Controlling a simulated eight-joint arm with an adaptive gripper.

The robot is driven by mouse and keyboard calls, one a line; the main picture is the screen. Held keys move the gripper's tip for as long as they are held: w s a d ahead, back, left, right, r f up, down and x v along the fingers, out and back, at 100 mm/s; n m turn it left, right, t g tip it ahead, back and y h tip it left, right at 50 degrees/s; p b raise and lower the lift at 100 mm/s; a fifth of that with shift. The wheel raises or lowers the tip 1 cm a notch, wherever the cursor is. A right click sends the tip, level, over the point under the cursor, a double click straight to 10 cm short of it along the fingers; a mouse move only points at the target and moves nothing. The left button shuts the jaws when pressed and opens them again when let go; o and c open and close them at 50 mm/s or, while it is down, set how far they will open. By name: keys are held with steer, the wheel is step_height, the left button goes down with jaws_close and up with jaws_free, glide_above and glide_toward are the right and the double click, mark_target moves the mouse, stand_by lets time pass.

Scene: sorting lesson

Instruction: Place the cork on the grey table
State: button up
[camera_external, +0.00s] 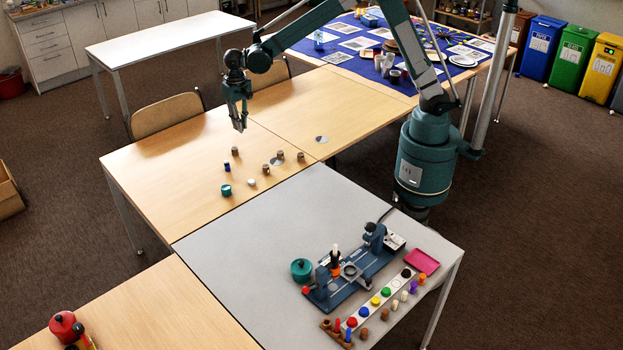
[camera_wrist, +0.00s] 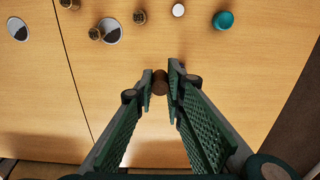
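A small brown cylinder, seemingly a cork (camera_external: 235,151), stands on the wooden table. In the wrist view this brown piece (camera_wrist: 160,83) shows between my fingertips, its top round. My gripper (camera_external: 240,127) hangs above it, pointing down. In the wrist view my gripper (camera_wrist: 161,78) has its fingers apart, and I see no clear contact. Other brown cylinders (camera_external: 266,169) stand farther right; I cannot tell their material. The grey table (camera_external: 230,245) lies in front of the wooden one, with its left part bare.
A dark blue piece (camera_external: 227,167), a teal pot (camera_external: 226,190) and a white piece (camera_external: 252,182) stand near the brown cylinder. A blue device (camera_external: 355,275), a green pot (camera_external: 301,269) and a strip of coloured discs (camera_external: 375,301) fill the grey table's right half.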

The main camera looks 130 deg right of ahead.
steer(key=w+a+n, duration=0.2)
steer(key=w+a, duration=0.7)
steer(key=a, duration=0.3)
steer(key=w+a+n, duration=0.3)
steer(key=w+a, duration=0.5)
steer(key=a, duration=0.4)
steer(key=w+a+n+p, duration=0.15)
steer(key=w+a, duration=0.25)
steer(key=a, duration=0.8)
steer(key=w+a+n+b, duration=0.15)
steer(key=w+a, duration=0.25)
steer(key=a, duration=0.9)
steer(key=s+a+n+p, duration=0.15)
steer(key=a+n, duration=0.25)
steer(key=a, duration=1.9)
steer(key=s+a+n, duration=0.3)
steer(key=a+n, duration=0.1)
steer(key=a, duration=1.9)
step_height(320, 180, down, 11)
steer(key=shift+a+f, duration=0.1)
steer(key=shift+f+b, duration=0.35)
steer(key=shift+f, duration=2.75)
